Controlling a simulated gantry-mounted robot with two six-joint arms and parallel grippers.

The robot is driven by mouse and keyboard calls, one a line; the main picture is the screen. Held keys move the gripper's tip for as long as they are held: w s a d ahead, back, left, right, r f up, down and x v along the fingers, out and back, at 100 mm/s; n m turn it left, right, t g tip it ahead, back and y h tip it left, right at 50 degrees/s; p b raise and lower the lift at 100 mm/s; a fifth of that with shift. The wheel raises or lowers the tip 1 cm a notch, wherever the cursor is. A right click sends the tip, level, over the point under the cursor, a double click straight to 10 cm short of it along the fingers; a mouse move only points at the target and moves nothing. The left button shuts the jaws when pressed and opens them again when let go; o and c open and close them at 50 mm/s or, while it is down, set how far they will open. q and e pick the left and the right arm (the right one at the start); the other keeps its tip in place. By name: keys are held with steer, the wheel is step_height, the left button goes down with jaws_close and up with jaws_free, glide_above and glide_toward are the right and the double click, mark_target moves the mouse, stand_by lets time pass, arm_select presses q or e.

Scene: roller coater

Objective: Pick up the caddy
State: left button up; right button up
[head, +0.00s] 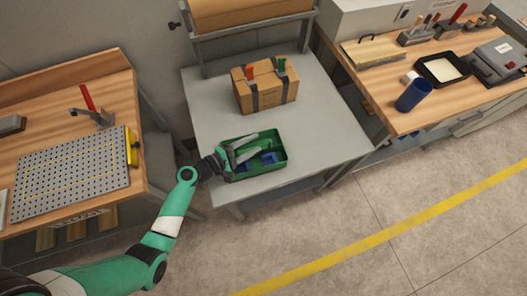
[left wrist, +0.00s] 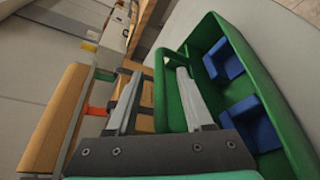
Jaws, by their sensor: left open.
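The caddy is an open green box (head: 282,155) with blue pieces inside, near the front edge of the grey table. My left gripper (head: 245,148) is at its left part, with its fingers reaching over it. In the left wrist view the caddy's green wall (left wrist: 248,62) runs along the right, with two blue blocks (left wrist: 224,60) inside. The left gripper (left wrist: 158,98) is open there. An upright green part of the caddy (left wrist: 160,92) shows between its fingers; I cannot tell whether they touch it. My right gripper is in neither view.
A cardboard box (head: 265,86) with dark straps stands behind the caddy on the grey table (head: 325,125). A wooden bench with a perforated plate (head: 72,172) is at left. A bench with a blue cup (head: 414,95) and black tray (head: 442,69) is at right.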

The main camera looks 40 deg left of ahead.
arm_select(q)
steer(key=shift+w+d, duration=0.1)
steer(key=shift+w, duration=0.2)
steer(key=shift+s, duration=0.35)
steer(key=shift+c, duration=0.6)
jaws_close()
